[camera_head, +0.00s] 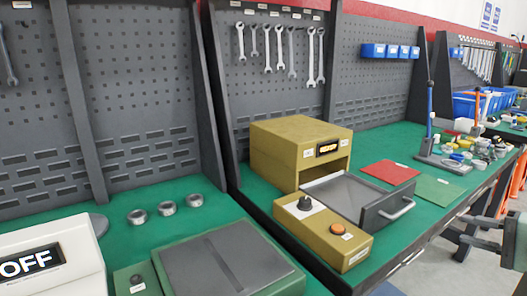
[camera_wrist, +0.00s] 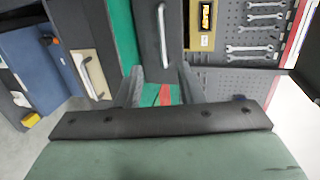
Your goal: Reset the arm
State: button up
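My gripper (camera_wrist: 160,68) shows in the wrist view with its two grey fingers apart and nothing visible between them. In the head view part of my arm (camera_head: 515,250) shows at the right edge, off the front of the bench; the finger state is unclear there. The ochre tester box (camera_head: 290,150) stands on the green bench with its grey drawer (camera_head: 345,196) pulled out. In the wrist view the drawer's silver handle (camera_wrist: 164,35) shows beyond the fingers, sideways and apart from them.
An ochre control box (camera_head: 325,228) with a black knob and orange button sits before the tester. Red (camera_head: 390,172) and green (camera_head: 437,190) sheets lie right of the drawer. A lever press (camera_head: 432,140) stands farther right. Three metal rings (camera_head: 166,208) lie at left.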

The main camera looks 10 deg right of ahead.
jog(key=w+a+r+n+g+y+p, duration=0.15)
jog(key=a+g+p, duration=0.25)
jog(key=a, duration=0.8)
jog(key=w+a+r+n+g+p, duration=0.25)
jog(key=a+g+p, duration=0.25)
jog(key=a, duration=0.7)
jog(key=s+a+r+n+g+h+p, duration=0.1)
jog(key=s+a+n+g+h+p, duration=0.3)
jog(key=s+a+n+h+p, duration=0.4)
jog(key=s+a+n+p, duration=0.1)
jog(key=s+a+p, duration=0.2)
jog(key=s+a, duration=0.3)
jog(key=shift+a, duration=1)
jog(key=shift+r, duration=0.15)
